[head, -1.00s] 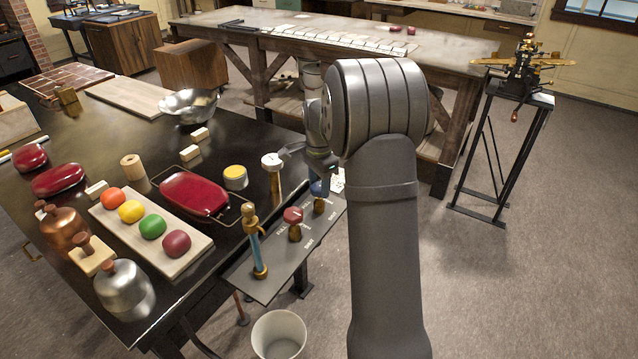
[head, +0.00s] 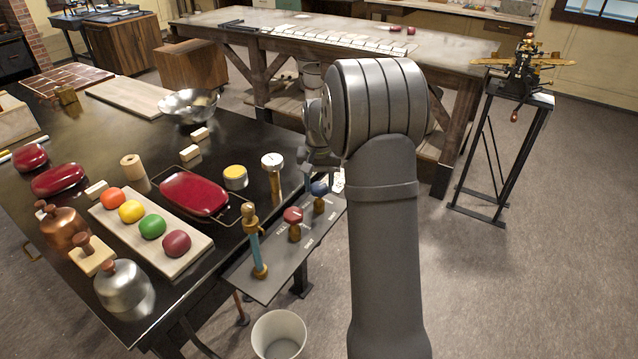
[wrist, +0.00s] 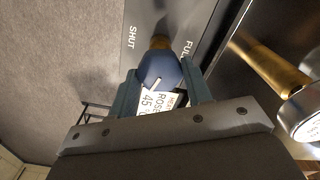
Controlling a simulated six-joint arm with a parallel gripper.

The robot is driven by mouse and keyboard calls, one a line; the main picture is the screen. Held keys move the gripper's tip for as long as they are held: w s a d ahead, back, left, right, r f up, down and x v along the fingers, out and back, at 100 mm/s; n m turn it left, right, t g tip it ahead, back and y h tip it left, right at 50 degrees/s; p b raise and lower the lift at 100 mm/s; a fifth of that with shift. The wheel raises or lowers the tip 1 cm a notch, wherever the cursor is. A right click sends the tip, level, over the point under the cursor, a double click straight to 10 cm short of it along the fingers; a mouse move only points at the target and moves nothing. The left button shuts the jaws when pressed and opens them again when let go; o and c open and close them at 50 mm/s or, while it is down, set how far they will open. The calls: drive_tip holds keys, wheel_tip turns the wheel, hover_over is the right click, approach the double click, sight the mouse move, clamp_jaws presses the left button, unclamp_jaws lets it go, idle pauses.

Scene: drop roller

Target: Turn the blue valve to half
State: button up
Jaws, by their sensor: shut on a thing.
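The blue valve (head: 319,188) stands at the far right end of the grey panel (head: 268,283). In the wrist view the rounded blue valve knob (wrist: 160,70) sits between the two fingers of my gripper (wrist: 160,90), which is shut on it. A short white line marks the knob. The panel (wrist: 172,18) reads SHUT on the left of the knob and FUL, partly cut off, on the right. In the head view my wrist hides part of the grip.
A red valve (head: 293,216) and a blue pipe with a brass top (head: 255,240) stand along the same panel. A gauge on a brass post (head: 272,162) is close on the left. A white tag (wrist: 158,102) lies beyond the knob. A white bucket (head: 279,336) is below.

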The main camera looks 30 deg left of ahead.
sight(319, 186)
drive_tip(key=shift+n, duration=1.4)
drive_tip(key=o, duration=1)
wheel_tip(319, 186, up, 18)
drive_tip(key=shift+f, duration=0.25)
drive_tip(key=shift+f, duration=0.1)
wheel_tip(319, 186, down, 17)
drive_tip(key=shift+f, duration=0.15)
